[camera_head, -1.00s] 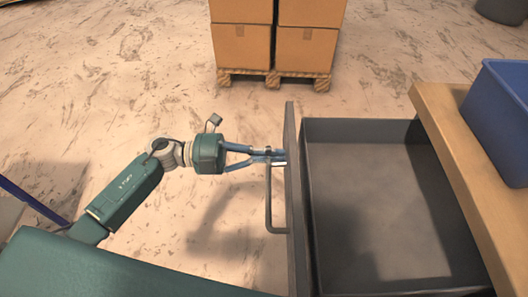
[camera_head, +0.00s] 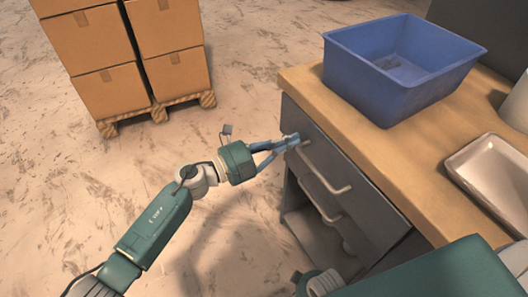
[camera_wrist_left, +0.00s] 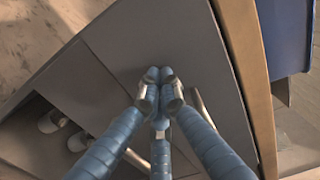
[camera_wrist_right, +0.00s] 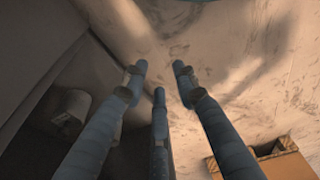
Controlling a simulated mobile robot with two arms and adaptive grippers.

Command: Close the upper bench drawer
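The upper bench drawer (camera_head: 345,180) has a grey front that now sits under the wooden bench top, looking flush or nearly so; its inside is hidden. Its pale bar handle (camera_head: 326,172) runs along the front. My left gripper (camera_head: 292,141) is at the far end of this handle, against the drawer front. In the left wrist view its fingertips (camera_wrist_left: 160,78) are together, with part of the handle (camera_wrist_left: 203,107) behind them; I see nothing clearly gripped. My right gripper (camera_wrist_right: 158,78) has its fingers apart and empty, low beside the bench.
A blue bin (camera_head: 395,75) and a pale tray (camera_head: 495,180) stand on the bench top (camera_head: 350,125). Below the drawer is an open space with another handle (camera_head: 320,205). Stacked cartons (camera_head: 125,50) stand on a pallet at the back left. The floor between is clear.

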